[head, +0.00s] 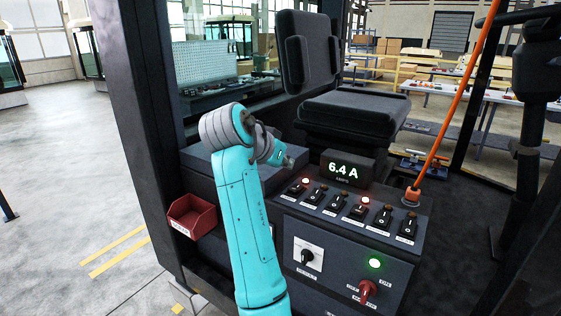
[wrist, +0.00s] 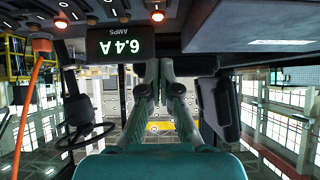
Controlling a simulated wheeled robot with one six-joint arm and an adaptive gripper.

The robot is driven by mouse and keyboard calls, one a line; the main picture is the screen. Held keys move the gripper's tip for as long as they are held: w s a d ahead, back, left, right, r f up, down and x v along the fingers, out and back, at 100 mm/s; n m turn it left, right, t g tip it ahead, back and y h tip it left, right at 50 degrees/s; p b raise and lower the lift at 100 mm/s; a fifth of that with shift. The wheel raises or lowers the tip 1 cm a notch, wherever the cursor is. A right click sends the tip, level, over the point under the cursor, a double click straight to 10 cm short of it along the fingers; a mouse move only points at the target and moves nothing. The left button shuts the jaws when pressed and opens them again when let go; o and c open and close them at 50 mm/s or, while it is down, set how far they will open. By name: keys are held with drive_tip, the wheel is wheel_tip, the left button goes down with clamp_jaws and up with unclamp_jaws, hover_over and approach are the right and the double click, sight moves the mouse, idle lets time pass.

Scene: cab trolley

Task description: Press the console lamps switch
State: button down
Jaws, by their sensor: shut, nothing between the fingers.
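A sloped dark console carries a row of several black rocker switches (head: 330,202), each with a small lamp above it and a white label below. The labels are too small to read, so I cannot tell which is the console lamps switch. Two lamps glow red, one at the left end (head: 305,181) and one right of the middle (head: 365,200). My gripper (head: 290,161) is above and behind the row's left end, apart from the switches. In the wrist view, which looks upside down, my gripper's fingers (wrist: 158,66) are together and empty; only a little of the console's lit edge shows.
A display (head: 347,168) reading 6.4 A stands behind the switches, close right of my gripper. A seat (head: 350,112) is behind it. An orange lever (head: 440,140) rises at the right. A rotary knob (head: 307,256), red handle (head: 368,288) and green lamp (head: 375,263) are on the front panel.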

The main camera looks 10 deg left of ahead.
sight(297, 186)
drive_tip(key=x, duration=0.5)
drive_tip(key=shift+f, duration=0.1)
drive_tip(key=f, duration=0.1)
drive_tip(key=s+f, duration=0.1)
drive_tip(key=f, duration=0.1)
drive_tip(key=shift+a, duration=0.25)
drive_tip(key=shift+s+f, duration=0.15)
drive_tip(key=shift+f, duration=0.2)
drive_tip(key=shift+f, duration=0.1)
drive_tip(key=shift+s+a+f+t, duration=0.15)
drive_tip(key=shift+s+f+t, duration=0.15)
drive_tip(key=shift+f+t, duration=0.2)
drive_tip(key=shift+w+r, duration=0.1)
drive_tip(key=shift+r, duration=0.1)
drive_tip(key=shift+r, duration=0.8)
